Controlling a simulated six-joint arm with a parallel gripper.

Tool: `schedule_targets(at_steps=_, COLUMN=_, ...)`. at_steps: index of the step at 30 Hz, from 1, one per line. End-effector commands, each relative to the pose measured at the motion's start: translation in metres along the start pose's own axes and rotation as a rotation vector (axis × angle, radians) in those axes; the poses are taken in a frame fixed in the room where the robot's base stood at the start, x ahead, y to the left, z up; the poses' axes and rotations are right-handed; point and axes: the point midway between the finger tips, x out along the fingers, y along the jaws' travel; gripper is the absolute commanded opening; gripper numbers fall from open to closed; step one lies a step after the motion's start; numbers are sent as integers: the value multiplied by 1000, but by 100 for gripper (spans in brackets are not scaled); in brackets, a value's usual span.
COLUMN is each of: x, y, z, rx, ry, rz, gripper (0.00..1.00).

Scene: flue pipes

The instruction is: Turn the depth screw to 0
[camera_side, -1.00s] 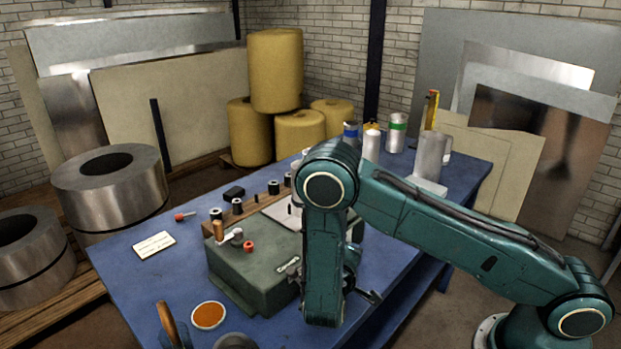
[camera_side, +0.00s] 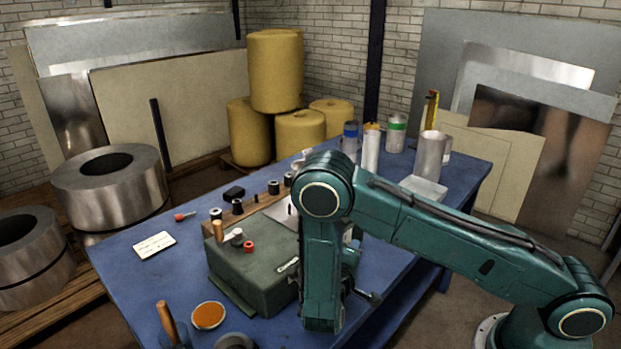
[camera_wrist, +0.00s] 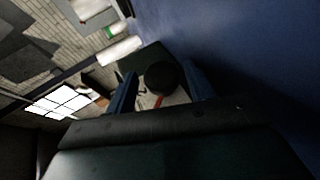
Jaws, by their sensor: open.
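The green machine (camera_side: 245,280) stands on the blue bench in the side view, with a small red knob (camera_side: 248,246) and a grey knob on top. My gripper (camera_wrist: 160,76) shows in the wrist view as two dark blue fingers, open. A dark round knob (camera_wrist: 162,76) appears between them, with a red strip (camera_wrist: 158,101) below it; I take it to be the depth screw. I cannot tell whether the fingers touch it, and no scale reading is legible. In the side view my arm hides the machine's right end and most of the gripper.
The blue bench (camera_side: 140,275) also holds a white card (camera_side: 154,245), a dish of orange material (camera_side: 208,315), a wooden-handled tool (camera_side: 167,322) and a red-tipped tool (camera_side: 185,215). Cylinders, including a grey pipe (camera_side: 430,156), stand at the back right. The bench's left side has free room.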

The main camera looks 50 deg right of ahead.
Motion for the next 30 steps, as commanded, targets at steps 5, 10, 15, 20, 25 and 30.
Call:
schedule_targets(at_steps=5, x=0, y=-2, z=0, rx=6, ry=1, rz=-20, gripper=58)
schedule_targets(at_steps=10, x=0, y=-2, z=0, rx=21, ry=2, rz=-56, gripper=58)
schedule_targets(at_steps=15, x=0, y=0, z=-1, rx=49, ry=3, rz=-119, gripper=58)
schedule_targets(at_steps=20, x=0, y=1, z=-1, rx=82, ry=3, rz=-195, gripper=58)
schedule_targets(at_steps=25, x=0, y=3, z=-1, rx=118, ry=2, rz=-280, gripper=58)
schedule_targets(at_steps=30, x=1, y=4, z=-1, rx=156, ry=2, rz=-369, gripper=58)
